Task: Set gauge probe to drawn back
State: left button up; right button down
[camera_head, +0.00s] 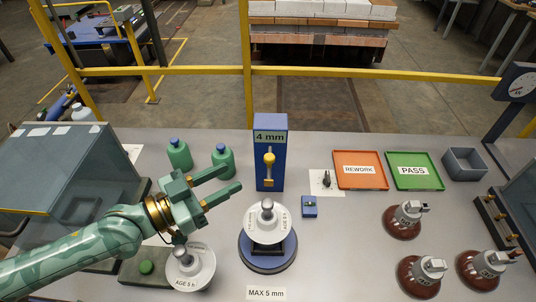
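Whether the probe is forward or drawn back I cannot tell. In front of the gauge, a white insulator disc (266,221) with a metal cap sits on a dark blue round stand (268,263). My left gripper (231,179) is open and empty, its fingers pointing right, to the left of the gauge and apart from it. My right gripper is not in view.
Two green bottles (223,161) stand behind my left gripper. Another white disc (190,267) lies below my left wrist. A small blue block (309,206) is right of the gauge. Orange (347,184) and green (400,184) trays and several brown insulators (404,222) are further right.

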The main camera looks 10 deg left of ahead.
aim_at(269, 154)
pick_arm(q)
jog(key=x, duration=1.1)
jog(key=shift+w+p, duration=0.15)
jog(key=shift+p, duration=0.2)
grip_shut()
jog(key=shift+w, duration=0.2)
jog(key=w, duration=0.2)
jog(key=shift+w+a, duration=0.3)
jog(key=shift+a, duration=0.05)
jog(key=shift+s+d+r, duration=0.15)
grip_release()
